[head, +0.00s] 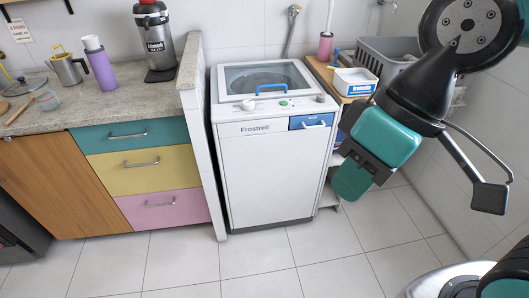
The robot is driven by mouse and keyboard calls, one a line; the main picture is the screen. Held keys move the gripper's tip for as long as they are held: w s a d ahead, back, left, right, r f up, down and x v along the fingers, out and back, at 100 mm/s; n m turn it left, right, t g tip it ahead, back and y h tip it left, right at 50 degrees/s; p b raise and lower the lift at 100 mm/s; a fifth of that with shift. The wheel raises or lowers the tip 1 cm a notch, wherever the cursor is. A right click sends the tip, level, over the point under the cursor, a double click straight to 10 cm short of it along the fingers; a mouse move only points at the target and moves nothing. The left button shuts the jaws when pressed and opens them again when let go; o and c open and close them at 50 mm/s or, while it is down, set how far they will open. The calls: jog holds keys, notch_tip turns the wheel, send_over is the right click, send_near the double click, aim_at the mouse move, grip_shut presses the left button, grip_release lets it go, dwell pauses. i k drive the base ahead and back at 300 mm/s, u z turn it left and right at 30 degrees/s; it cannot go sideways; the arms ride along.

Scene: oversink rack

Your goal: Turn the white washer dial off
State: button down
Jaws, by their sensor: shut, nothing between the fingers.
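The white washer (266,178) stands upright against the wall, with a glass lid and a blue lid handle (271,88). On its top front panel, a white dial (248,105) sits at the left, and a smaller pale knob (320,98) sits at the right. A green button (284,103) is between them. The setting of either dial is too small to read. My gripper (352,182) is shut and empty. It hangs to the right of the washer in the picture, lower than the panel and apart from both dials.
A half wall (191,65) separates the washer from the counter (110,95) at the left, with coloured drawers below. At the right, a wooden-topped shelf holds a white tub (354,82) and a grey basket (385,52). The tiled floor (240,262) in front is clear.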

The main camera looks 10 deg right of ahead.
aim_at(247, 104)
jog(key=k, duration=0.5)
jog(key=u, duration=0.45)
jog(key=i, duration=1.35)
jog(key=z, duration=0.45)
